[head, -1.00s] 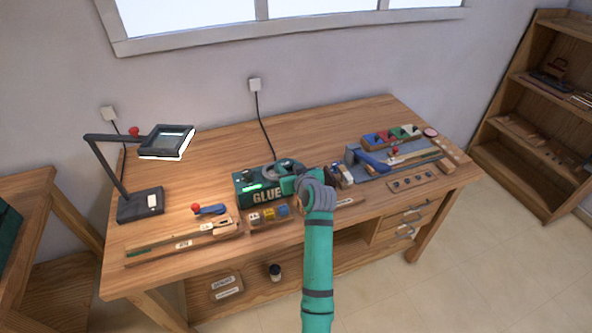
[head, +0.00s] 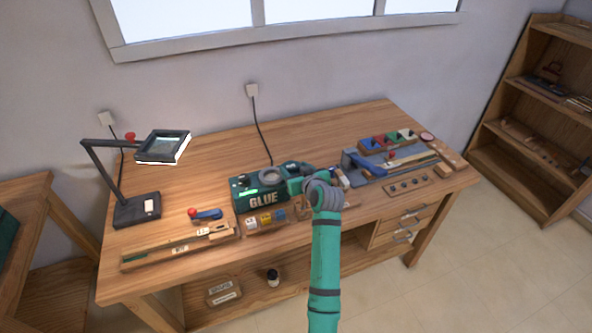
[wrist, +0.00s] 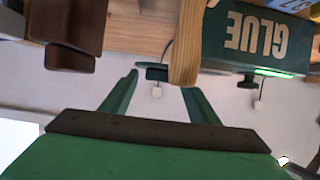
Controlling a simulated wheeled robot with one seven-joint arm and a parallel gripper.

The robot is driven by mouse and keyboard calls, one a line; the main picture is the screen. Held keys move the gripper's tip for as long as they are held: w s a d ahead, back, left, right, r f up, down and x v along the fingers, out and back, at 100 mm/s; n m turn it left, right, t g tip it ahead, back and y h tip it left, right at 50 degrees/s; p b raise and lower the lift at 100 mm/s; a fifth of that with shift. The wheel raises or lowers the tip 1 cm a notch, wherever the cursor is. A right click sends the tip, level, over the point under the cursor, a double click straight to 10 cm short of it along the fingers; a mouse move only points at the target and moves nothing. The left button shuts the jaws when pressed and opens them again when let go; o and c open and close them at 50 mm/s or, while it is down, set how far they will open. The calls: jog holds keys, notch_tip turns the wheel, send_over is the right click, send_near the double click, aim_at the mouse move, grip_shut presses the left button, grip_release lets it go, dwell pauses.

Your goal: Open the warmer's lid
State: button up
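The warmer (head: 258,198) is a green box marked GLUE, with a small lit green strip and a grey round piece (head: 270,177) on top. I cannot tell whether this piece is the lid or an open rim. The warmer shows upside down at the upper right of the wrist view (wrist: 255,42), with a small dark knob (wrist: 248,81) beyond its edge. My gripper (wrist: 160,82) is open, its two green fingers apart. It is beside the warmer's right side in the head view. A wooden strip (wrist: 184,50) appears near the right finger; contact cannot be told.
A lamp (head: 138,208) stands at the bench's left. Small labelled blocks (head: 265,219) sit in front of the warmer. A blue-handled tool (head: 362,162) and a coloured tray (head: 388,141) lie to the right. The bench behind the warmer is mostly clear.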

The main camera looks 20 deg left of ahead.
jog(key=shift+d, duration=0.1)
jog(key=v, duration=1)
jog(key=shift+s+d+r, duration=0.15)
jog(key=shift+s+d, duration=0.05)
jog(key=shift+s, duration=0.05)
jog(key=s+d+f+m+t+h, duration=0.1)
jog(key=s+d+f+m+h, duration=0.2)
jog(key=s+f, duration=0.35)
jog(key=s+d+f+m+t+h, duration=0.1)
jog(key=s+d+f+m+t, duration=0.1)
jog(key=s+d+f, duration=0.5)
jog(key=s+d+f+m+t+h, duration=0.1)
jog(key=s+d+f+m+h, duration=0.15)
jog(key=s+f, duration=0.45)
jog(key=s+d+r+h, duration=0.1)
jog(key=s+d+r, duration=0.2)
jog(key=s, duration=0.6)
jog(key=s+d+r+t, duration=0.1)
jog(key=s+d+r, duration=0.2)
jog(key=s, duration=0.7)
jog(key=s+d+r+m+h, duration=0.1)
jog(key=s+d+r, duration=0.2)
jog(key=s, duration=0.7)
jog(key=shift+d+r+h, duration=0.35)
jog(key=shift+d+r, duration=0.05)
jog(key=shift+r, duration=0.2)
